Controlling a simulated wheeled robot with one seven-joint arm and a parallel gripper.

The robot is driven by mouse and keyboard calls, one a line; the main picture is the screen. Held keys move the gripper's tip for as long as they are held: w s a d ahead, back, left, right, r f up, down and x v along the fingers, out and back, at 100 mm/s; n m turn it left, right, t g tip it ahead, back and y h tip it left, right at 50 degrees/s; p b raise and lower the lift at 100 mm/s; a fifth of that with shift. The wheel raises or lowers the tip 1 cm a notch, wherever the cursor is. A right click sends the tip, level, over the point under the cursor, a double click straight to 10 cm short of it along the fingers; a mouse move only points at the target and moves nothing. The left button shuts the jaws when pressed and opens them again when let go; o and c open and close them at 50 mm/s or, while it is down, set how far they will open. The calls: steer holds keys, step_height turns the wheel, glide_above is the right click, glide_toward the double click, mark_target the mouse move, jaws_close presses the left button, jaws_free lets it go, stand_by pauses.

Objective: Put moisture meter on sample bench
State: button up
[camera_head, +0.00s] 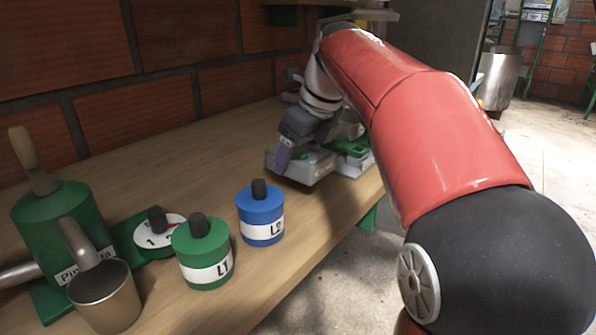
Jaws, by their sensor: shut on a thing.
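A wooden bench (180,122) runs along the brick wall; I cannot tell from any label whether it is the sample bench. My gripper (290,148) is over the bench's far part, pointing down. It is shut on a grey, box-like device (308,168) with a small green spot on top, which looks like the moisture meter. The device is close to the bench's right edge, and I cannot tell whether it touches the wood. The fingertips and the device's far side are partly hidden.
A blue canister L2 (261,218), a green canister L1 (203,258), a round dial (160,231), a green container (62,225) and a metal cup (105,293) stand nearer. Another green-and-grey item (353,155) is right beside the device. Bare wood lies left of my gripper.

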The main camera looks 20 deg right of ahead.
steer(key=shift+f, duration=1.6)
steer(key=shift+f+b, duration=0.15)
steer(key=shift+b, duration=0.15)
steer(key=o, duration=1.1)
steer(key=shift+o, duration=0.2)
steer(key=p+v, duration=0.2)
steer(key=v, duration=1)
steer(key=shift+w+r, duration=0.1)
steer(key=shift+r, duration=0.1)
